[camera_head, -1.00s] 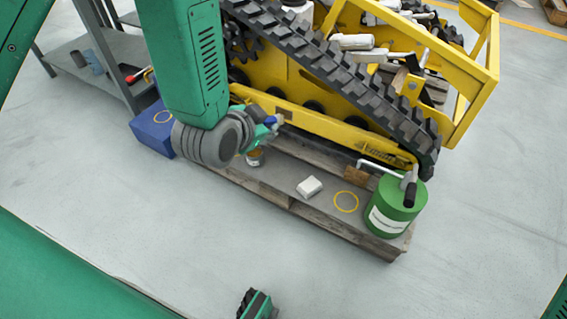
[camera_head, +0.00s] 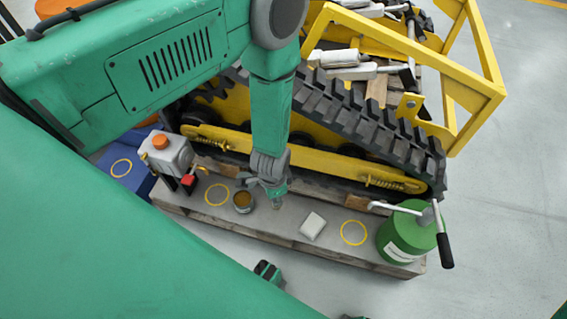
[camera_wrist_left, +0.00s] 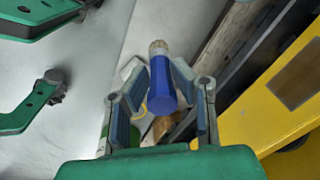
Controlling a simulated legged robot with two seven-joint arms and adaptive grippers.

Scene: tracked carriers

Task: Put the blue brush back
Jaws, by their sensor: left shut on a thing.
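The blue brush (camera_wrist_left: 162,85) shows in the left wrist view, its blue handle between my left gripper's fingers and its pale end pointing away. My left gripper (camera_wrist_left: 160,84) is shut on it. In the head view my left gripper (camera_head: 275,190) points down over the pallet (camera_head: 275,226), between an open can with brown contents (camera_head: 243,201) and a white block (camera_head: 313,226). The brush is mostly hidden there by the gripper. Yellow rings mark the pallet left of the can (camera_head: 217,194) and right of the block (camera_head: 353,233).
A green drum (camera_head: 403,234) with a handled tool on top stands at the pallet's right end. A white canister with an orange cap (camera_head: 170,157) stands at its left end. A blue box (camera_head: 123,172) bears another yellow ring. The tracked carrier (camera_head: 340,150) rises close behind.

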